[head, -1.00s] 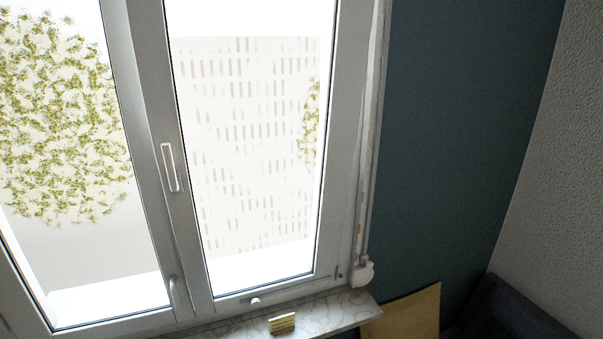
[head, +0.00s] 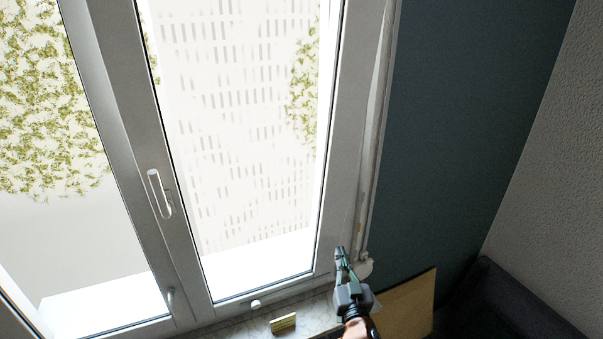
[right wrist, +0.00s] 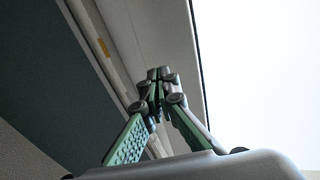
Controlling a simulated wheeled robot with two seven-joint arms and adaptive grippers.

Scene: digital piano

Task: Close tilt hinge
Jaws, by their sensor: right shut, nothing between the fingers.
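The right window sash (head: 345,150) is a grey-white frame around bright glass. A narrow wedge shows along its right side, widening upward, so its top leans away from the fixed frame (head: 383,90). A white handle (head: 160,192) is on its left upright. My right gripper (head: 341,258) is shut and empty in front of the sash's lower right corner, and hides part of it. In the right wrist view the closed fingertips (right wrist: 158,76) point up along the window's edge; I cannot tell whether they touch it. My left gripper is out of view.
A marble sill (head: 235,333) runs below the window, with a small yellowish block (head: 283,323) on it. A brown board (head: 408,302) leans at the right, beside a dark sofa (head: 500,310). The dark blue wall (head: 470,120) right of the window is bare.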

